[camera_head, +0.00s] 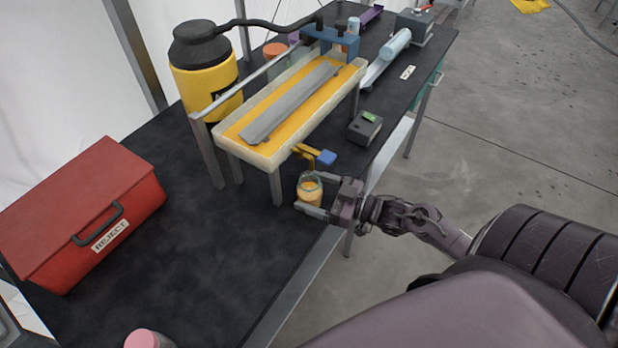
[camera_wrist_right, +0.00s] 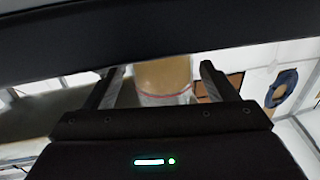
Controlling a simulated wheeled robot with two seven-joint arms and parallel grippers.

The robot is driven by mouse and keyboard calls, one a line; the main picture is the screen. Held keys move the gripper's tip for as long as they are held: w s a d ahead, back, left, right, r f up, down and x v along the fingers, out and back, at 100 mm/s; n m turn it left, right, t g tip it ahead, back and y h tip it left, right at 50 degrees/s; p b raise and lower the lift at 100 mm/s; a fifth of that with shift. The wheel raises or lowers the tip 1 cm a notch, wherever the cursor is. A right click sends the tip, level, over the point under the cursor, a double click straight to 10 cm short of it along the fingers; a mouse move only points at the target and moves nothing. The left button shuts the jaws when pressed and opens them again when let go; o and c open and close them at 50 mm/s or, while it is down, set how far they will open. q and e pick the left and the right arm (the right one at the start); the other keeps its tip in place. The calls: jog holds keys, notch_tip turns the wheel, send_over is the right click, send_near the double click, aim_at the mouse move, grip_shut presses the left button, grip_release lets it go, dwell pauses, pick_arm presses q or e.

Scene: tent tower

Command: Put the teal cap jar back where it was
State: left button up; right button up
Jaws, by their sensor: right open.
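A small jar with amber contents and a teal-looking rim (camera_head: 310,190) stands upright on the dark table near its right edge, beside a leg of the raised tray stand. My right gripper (camera_head: 302,192) reaches in from the right, open, with one finger on either side of this jar. In the right wrist view the jar's tan body with a pale, red-lined band (camera_wrist_right: 165,85) shows between the two fingers (camera_wrist_right: 165,88). Its top is cut off there, and I cannot tell whether the fingers touch it. My left gripper is not in view.
The raised tray (camera_head: 262,160) stands behind the jar, with a yellow clamp with a blue end (camera_head: 320,156) nearby. A dark box (camera_head: 365,128) sits farther back. A red REJECT box (camera_head: 75,215) is at left. A pink-capped jar (camera_head: 142,339) is at front. The front-middle table is clear.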

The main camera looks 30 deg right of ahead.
aim_at(302, 188)
jog(key=x, duration=0.2)
jog(key=shift+w+a+r, duration=0.15)
jog(key=shift+a+r, duration=0.05)
jog(key=shift+a, duration=0.15)
jog(key=shift+w+a+f, duration=0.1)
jog(key=shift+w+f, duration=0.05)
jog(key=shift+w, duration=0.05)
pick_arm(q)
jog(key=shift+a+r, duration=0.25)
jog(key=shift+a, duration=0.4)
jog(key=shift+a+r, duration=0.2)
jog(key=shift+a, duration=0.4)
pick_arm(e)
jog(key=shift+c, duration=0.5)
jog(key=c, duration=1.1)
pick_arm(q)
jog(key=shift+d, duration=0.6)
pick_arm(e)
jog(key=shift+c, duration=0.2)
